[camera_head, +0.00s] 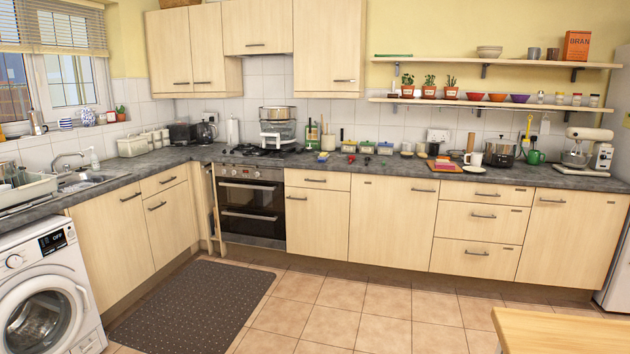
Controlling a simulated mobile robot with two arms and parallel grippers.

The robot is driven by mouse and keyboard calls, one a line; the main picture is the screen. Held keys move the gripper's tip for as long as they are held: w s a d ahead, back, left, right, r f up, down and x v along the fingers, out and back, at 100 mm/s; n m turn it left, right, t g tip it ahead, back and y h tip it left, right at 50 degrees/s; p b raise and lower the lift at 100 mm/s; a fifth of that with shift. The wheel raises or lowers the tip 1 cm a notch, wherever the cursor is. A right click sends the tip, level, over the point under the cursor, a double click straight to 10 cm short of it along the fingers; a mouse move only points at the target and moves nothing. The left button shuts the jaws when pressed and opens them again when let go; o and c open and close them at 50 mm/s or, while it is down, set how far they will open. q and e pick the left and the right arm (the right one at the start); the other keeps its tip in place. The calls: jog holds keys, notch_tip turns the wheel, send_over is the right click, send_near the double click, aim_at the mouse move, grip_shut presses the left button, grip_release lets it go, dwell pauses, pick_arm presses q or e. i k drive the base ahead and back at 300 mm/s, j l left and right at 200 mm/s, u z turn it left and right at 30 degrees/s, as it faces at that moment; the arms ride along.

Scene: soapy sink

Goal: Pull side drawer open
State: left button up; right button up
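Neither of my grippers is in view. A stack of three wooden drawers stands in the right part of the back counter: a top drawer (462,190), a middle drawer (458,220) and a bottom drawer (455,258). All three fronts look flush and shut, with dark bar handles. Another drawer (325,186) is just right of the oven and looks shut. A further drawer (158,187) is in the left counter and also looks shut. I cannot tell which one is the side drawer.
The oven (252,212) is in the back counter; a narrow gap with a slim panel shows on its left. The washing machine (45,290) stands front left. A dark mat (195,305) lies on the tiled floor. A wooden tabletop (560,332) juts in front right. The middle floor is clear.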

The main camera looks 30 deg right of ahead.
aim_at(308, 178)
jog(key=i+l+z, duration=0.2)
jog(key=i, duration=0.2)
jog(key=i+z, duration=0.25)
jog(key=i, duration=0.2)
jog(key=i+z, duration=0.15)
jog(key=i, duration=2.45)
